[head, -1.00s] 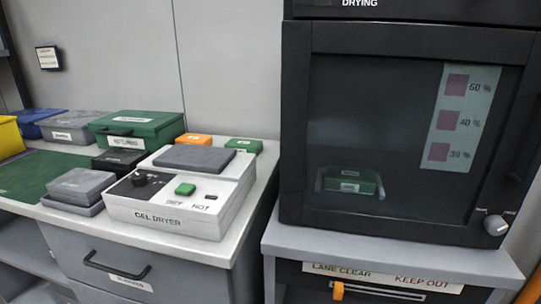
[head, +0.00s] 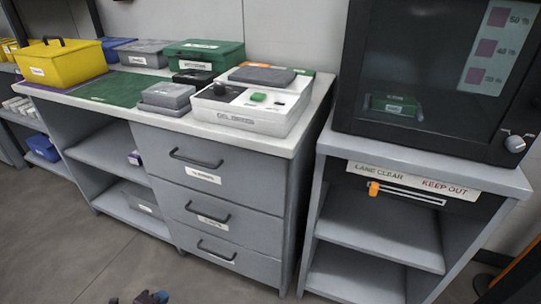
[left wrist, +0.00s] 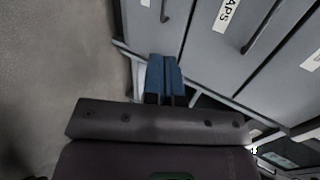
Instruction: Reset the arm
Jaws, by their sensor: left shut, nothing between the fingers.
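My left gripper (head: 150,297) shows only as a small blue and dark piece at the bottom edge of the head view, low over the floor and in front of the drawer cabinet. In the left wrist view its two blue fingers (left wrist: 165,75) are side by side and shut, with nothing between them. The grey drawer fronts (left wrist: 225,40) are beyond them. The rest of my left arm is out of the head view. My right gripper is in neither view.
A bench (head: 215,125) carries a gel dryer (head: 255,115), a yellow box (head: 60,65), a green box (head: 205,55) and grey boxes. A black drying cabinet (head: 430,130) stands on a stand (head: 375,155) at the right. The floor (head: 60,225) in front is clear.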

